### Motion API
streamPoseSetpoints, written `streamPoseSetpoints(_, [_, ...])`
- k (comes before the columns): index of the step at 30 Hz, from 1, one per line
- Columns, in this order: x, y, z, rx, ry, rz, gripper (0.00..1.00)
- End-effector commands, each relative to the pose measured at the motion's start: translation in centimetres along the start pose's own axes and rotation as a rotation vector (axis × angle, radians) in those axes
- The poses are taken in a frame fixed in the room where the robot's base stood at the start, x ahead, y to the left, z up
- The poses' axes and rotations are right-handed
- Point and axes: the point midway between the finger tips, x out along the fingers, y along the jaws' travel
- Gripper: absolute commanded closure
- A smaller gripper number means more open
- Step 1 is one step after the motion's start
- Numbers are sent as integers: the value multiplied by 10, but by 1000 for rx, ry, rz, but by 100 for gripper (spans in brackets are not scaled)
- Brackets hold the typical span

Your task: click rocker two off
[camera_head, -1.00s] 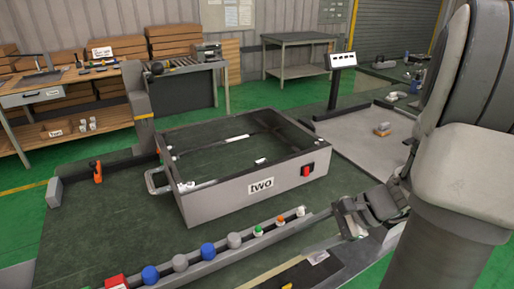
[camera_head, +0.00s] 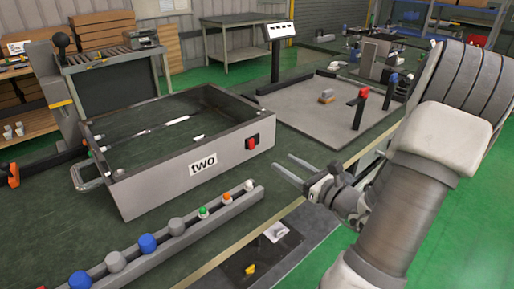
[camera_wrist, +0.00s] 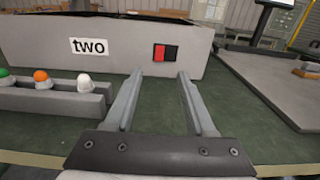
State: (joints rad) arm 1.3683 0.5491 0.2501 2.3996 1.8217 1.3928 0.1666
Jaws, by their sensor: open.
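A grey open-topped box labelled "two" (camera_head: 182,190) stands on the dark green bench. Its rocker switch (camera_head: 252,142), red on one half and black on the other, sits on the front face right of the label. In the wrist view the rocker (camera_wrist: 165,53) shows red on the left and black on the right. My gripper (camera_head: 282,169) is open and empty, in front of the box and to the right of the rocker in the head view. In the wrist view the fingers (camera_wrist: 159,78) point toward the box face, with the rocker beyond them, apart from them.
A rail (camera_head: 165,243) with several coloured knobs runs in front of the box. A panel with a yellow knob (camera_head: 250,269) lies at the bench front. A grey plate (camera_head: 312,116) with a red-topped post (camera_head: 361,105) and a display stand (camera_head: 278,45) are to the right.

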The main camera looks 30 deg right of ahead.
Motion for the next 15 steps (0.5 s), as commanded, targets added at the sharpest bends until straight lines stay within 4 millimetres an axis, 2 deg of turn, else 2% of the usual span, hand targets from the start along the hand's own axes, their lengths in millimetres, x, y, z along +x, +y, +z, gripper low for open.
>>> streamPoseSetpoints(1, [12, 1, -2, -1, -1, 4, 45])
streamPoseSetpoints(9, [72, 2, -2, -1, -1, 6, 45])
streamPoseSetpoints(15, [105, 1, -1, -2, 0, 3, 45])
